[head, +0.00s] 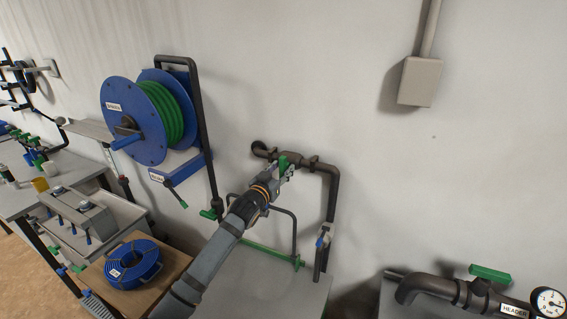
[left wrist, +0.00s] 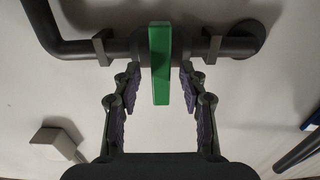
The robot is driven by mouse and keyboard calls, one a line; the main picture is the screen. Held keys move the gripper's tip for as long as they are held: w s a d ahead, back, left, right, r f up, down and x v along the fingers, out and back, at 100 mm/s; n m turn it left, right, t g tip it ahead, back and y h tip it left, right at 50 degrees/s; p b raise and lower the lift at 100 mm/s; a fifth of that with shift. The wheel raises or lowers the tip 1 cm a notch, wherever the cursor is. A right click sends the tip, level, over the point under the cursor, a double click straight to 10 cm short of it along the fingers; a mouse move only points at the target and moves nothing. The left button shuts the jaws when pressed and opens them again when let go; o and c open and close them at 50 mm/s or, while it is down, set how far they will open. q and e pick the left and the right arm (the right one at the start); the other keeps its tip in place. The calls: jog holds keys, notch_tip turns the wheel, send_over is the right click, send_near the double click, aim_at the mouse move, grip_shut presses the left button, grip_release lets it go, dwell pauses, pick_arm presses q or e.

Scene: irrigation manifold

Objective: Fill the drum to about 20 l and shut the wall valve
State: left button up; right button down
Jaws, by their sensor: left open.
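The wall valve's green lever (head: 283,165) sits on a dark pipe (head: 332,190) fixed to the wall. In the left wrist view the green lever (left wrist: 160,65) looks crosswise to the pipe. My left gripper (head: 286,172) is at the lever, partly covering the valve in the head view. In the left wrist view its fingers (left wrist: 160,80) are open, one on each side of the lever, with gaps on both sides. The pipe bends down to a small blue-handled tap (head: 323,241). I cannot pick out a drum or its level for sure. My right gripper is not in view.
A blue reel (head: 128,120) with green hose hangs left of the valve. A grey box (head: 420,82) is on the wall above right. A header pipe (head: 430,286) with a gauge (head: 549,302) stands at lower right. A blue coil (head: 134,264) lies at lower left.

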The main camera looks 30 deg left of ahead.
pick_arm(q)
jog(key=shift+w+r, duration=0.15)
jog(key=shift+w, duration=0.5)
jog(key=shift+w+a, duration=0.1)
grip_shut()
